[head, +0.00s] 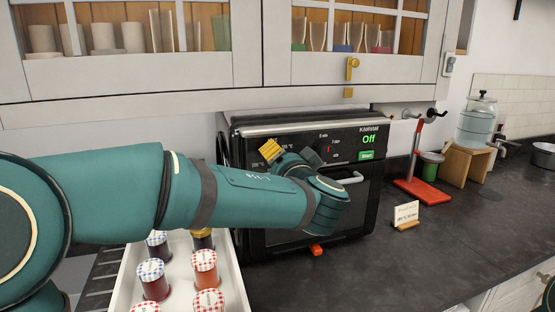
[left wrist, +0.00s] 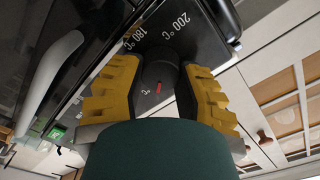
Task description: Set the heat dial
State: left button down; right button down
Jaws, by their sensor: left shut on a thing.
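The black oven (head: 350,133) stands against the wall on the dark counter. Its display reads "Off" above a green "Start" button (head: 367,155). My left arm crosses in front of it, with my left gripper (head: 271,150) at the left of the control panel; one yellow finger shows. In the left wrist view the two yellow fingers of my left gripper (left wrist: 157,88) are closed around the dark heat dial (left wrist: 160,70). A red mark shows on the dial. Printed "180 °C" and "200 °C" labels are beside it. The head view hides the dial behind my gripper.
A small card (head: 406,214), a red stand (head: 424,190) and a glass dispenser (head: 476,122) are to the right. Glazed cabinets hang above.

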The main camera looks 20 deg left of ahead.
pick_arm(q)
jog(key=m+p, duration=0.6)
jog(key=m, duration=1.5)
jog(key=shift+a+m+p, duration=0.15)
jog(key=shift+m+p, duration=0.2)
jog(key=shift+m, duration=0.05)
jog(key=shift+f+m+p, duration=0.15)
jog(key=shift+m+p, duration=1.2)
jog(key=shift+m, duration=0.45)
jog(key=c, duration=0.6)
grip_release()
jog(key=shift+f, duration=0.1)
jog(key=shift+o, duration=0.2)
